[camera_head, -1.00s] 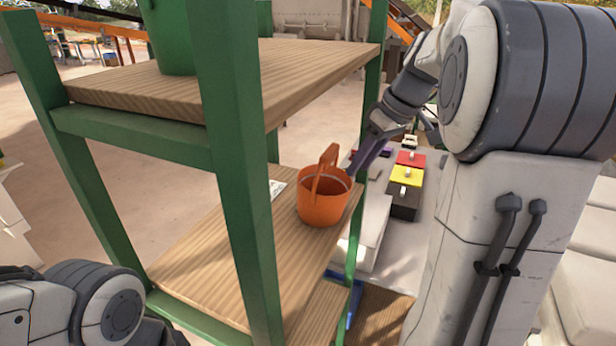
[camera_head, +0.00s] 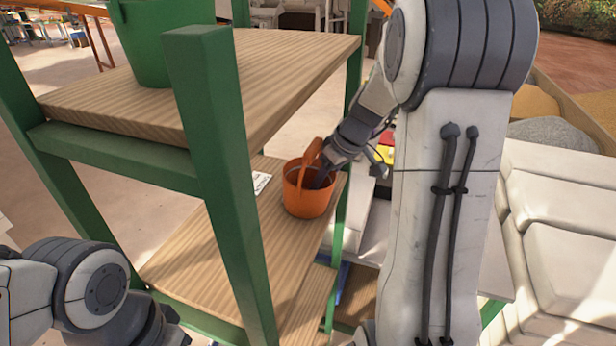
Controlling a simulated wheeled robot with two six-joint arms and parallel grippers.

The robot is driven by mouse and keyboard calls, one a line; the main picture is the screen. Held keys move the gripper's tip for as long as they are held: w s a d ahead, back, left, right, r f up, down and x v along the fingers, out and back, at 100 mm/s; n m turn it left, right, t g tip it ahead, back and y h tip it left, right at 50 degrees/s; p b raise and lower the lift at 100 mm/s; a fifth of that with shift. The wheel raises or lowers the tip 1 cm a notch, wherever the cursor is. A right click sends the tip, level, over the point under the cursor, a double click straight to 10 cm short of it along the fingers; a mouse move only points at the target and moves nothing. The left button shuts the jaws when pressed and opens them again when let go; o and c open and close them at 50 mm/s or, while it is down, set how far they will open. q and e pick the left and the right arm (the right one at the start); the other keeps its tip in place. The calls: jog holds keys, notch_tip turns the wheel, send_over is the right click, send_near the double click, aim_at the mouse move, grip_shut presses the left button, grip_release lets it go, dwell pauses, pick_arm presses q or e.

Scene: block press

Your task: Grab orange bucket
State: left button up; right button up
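The orange bucket (camera_head: 304,203) stands upright on the middle wooden shelf of the green rack, near its right edge. Its orange handle is raised. My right gripper (camera_head: 322,172) reaches in from the right, and its fingers are at the bucket's handle and rim. The bucket and handle partly hide the fingers, so I cannot tell whether they are closed on it.
A green rack post (camera_head: 222,180) stands in front of the shelf, left of the bucket. A green bucket (camera_head: 150,50) stands on the upper shelf (camera_head: 270,70). A white paper label (camera_head: 261,182) lies left of the orange bucket. Stacked white bags (camera_head: 560,250) fill the right side.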

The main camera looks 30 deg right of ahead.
grip_shut()
dwell(1.4)
